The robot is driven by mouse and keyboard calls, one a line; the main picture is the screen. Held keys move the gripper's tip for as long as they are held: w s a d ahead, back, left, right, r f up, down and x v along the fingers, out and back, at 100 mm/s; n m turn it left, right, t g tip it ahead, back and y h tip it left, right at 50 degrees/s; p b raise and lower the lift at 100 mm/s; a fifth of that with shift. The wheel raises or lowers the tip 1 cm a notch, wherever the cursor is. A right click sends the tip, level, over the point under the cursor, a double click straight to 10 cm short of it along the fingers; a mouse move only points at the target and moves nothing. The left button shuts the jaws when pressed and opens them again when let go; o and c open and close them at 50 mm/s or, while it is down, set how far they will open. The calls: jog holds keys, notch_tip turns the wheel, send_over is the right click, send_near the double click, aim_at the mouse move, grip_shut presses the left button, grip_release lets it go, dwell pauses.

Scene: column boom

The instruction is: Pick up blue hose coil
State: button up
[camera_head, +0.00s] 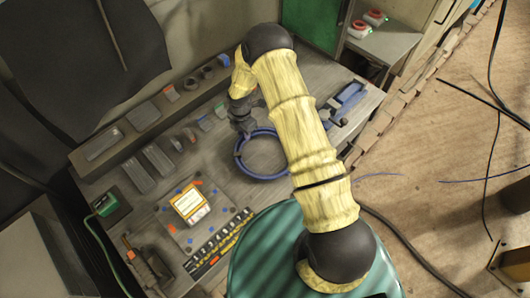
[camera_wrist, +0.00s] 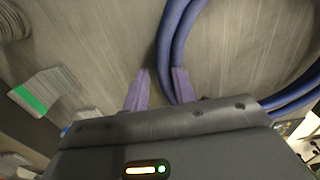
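The blue hose coil (camera_head: 262,178) lies flat on the grey workbench, partly hidden behind my arm in the head view. My gripper (camera_head: 243,134) is at the coil's upper left edge, pointing down. In the wrist view my gripper (camera_wrist: 160,76) has its two purple fingers apart. A strand of the hose coil (camera_wrist: 176,32) runs down into the space between them, close against the right finger. A gap shows between the left finger and the hose.
The workbench (camera_head: 152,205) also holds a board with an orange-and-white box (camera_head: 190,203), a black-yellow strip (camera_head: 220,241), grey bins (camera_head: 143,116) and a blue tool (camera_head: 350,97). A teal round surface (camera_head: 262,262) is at the front. Cables cross the floor at right.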

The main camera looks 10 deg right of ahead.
grip_shut()
jog(key=shift+r, duration=0.15)
notch_tip(320, 180, up, 10)
jog(key=b, duration=0.3)
jog(key=shift+b, duration=0.3)
